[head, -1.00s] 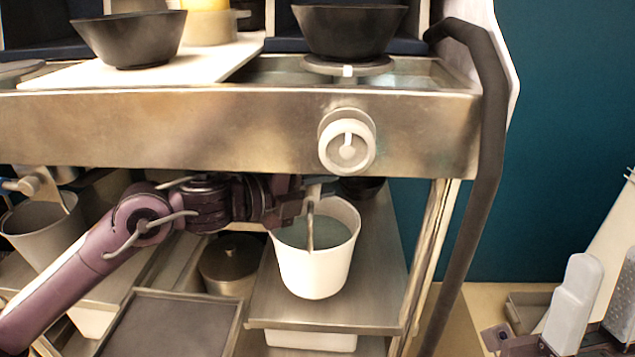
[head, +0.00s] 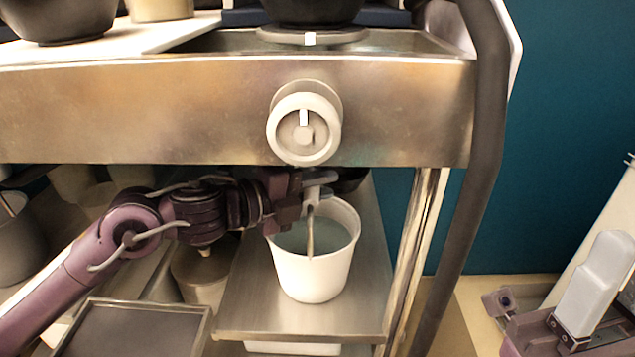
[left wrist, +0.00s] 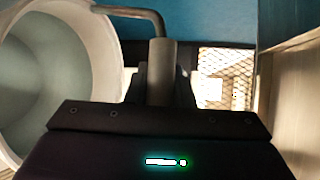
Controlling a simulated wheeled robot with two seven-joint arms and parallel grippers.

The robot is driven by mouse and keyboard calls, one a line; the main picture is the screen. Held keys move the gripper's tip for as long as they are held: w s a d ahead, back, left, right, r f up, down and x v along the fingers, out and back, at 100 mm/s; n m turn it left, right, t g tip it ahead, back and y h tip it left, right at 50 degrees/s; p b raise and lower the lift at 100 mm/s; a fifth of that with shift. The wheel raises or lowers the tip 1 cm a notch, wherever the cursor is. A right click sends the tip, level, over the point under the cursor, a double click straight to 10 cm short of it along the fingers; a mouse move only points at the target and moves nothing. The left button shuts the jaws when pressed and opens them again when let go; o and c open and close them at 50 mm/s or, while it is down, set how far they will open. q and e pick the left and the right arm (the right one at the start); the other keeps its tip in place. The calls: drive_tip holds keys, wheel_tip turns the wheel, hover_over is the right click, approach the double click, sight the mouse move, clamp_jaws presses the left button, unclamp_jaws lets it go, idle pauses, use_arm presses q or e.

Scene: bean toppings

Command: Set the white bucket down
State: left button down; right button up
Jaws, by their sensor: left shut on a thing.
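The white bucket (head: 312,277) is upright over the steel shelf (head: 245,310) under the counter. Its base is at or just above the shelf surface; I cannot tell whether they touch. Its inside looks grey-blue. My left gripper (head: 314,186) comes in from the left, above the rim, and is shut on the grey handle (head: 310,235). In the left wrist view the handle's grip (left wrist: 161,70) stands between my jaws, with the bucket (left wrist: 103,55) beside it at the left. My right gripper (head: 612,297) is at the lower right, partly cut off, with its fingers apart.
The steel counter front with a white knob (head: 304,128) hangs close above my left gripper. A grey pot (head: 203,268) and a dark tray (head: 135,330) stand left of the bucket. A metal post (head: 410,250) bounds the shelf on the right.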

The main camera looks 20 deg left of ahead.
use_arm(q)
drive_tip(key=shift+s+d+r, duration=0.1)
drive_tip(key=shift+r, duration=0.2)
drive_tip(key=c, duration=1.7)
unclamp_jaws()
drive_tip(key=shift+f, duration=0.35)
drive_tip(key=o, duration=0.4)
drive_tip(key=shift+o, duration=0.2)
drive_tip(key=shift+r, duration=0.15)
drive_tip(key=shift+s+a, duration=0.4)
drive_tip(key=shift+a, duration=0.05)
drive_tip(key=v, duration=1.1)
